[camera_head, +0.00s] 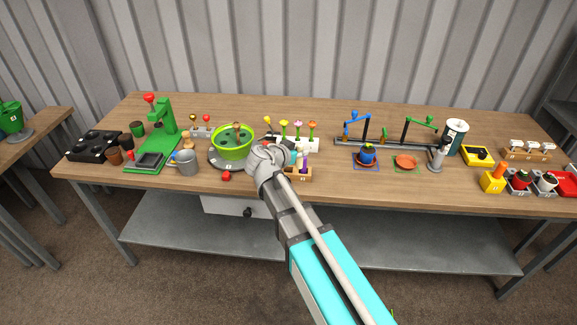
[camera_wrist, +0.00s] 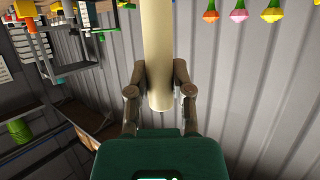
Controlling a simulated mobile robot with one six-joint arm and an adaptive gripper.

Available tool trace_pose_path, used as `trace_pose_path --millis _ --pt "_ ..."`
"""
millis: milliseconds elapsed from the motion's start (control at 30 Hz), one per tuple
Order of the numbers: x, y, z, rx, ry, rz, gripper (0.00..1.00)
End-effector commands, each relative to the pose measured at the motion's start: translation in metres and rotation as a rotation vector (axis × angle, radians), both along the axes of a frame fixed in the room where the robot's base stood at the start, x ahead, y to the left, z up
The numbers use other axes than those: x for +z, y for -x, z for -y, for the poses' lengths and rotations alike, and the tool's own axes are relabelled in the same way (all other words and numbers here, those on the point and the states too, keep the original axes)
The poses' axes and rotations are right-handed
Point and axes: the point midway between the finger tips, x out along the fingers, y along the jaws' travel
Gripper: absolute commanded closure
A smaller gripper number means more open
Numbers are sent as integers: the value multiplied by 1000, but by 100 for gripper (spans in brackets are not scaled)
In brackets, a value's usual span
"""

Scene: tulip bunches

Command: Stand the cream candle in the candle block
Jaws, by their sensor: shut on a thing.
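The cream candle (camera_wrist: 157,35) is a long pale cylinder in the wrist view. It runs from the top edge down between the two fingers of my gripper (camera_wrist: 159,78), which is shut on it near its lower visible end. Its other end is outside the wrist view. In the head view my wrist and gripper (camera_head: 278,153) are over the middle of the table, and I cannot make out the candle there. A small wooden block (camera_head: 298,175) with purple upright pieces stands just right of my gripper. I cannot tell for certain whether it is the candle block.
A green bowl (camera_head: 233,144) stands close left of my gripper. A white rack (camera_head: 310,143) with several tulips is behind it. A grey bucket (camera_head: 187,163) and green press (camera_head: 161,130) are farther left. A balance-like stand (camera_head: 385,145) is right. Some table front is clear.

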Motion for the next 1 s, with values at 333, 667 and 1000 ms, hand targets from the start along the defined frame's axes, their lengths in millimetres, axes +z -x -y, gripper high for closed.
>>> trace_pose_path --millis 333,667,1000 --pt "-36 -41 -24 0 0 0 100" --pt "-62 -60 -36 1 0 0 100" --pt "-64 -63 -39 2 0 0 100"
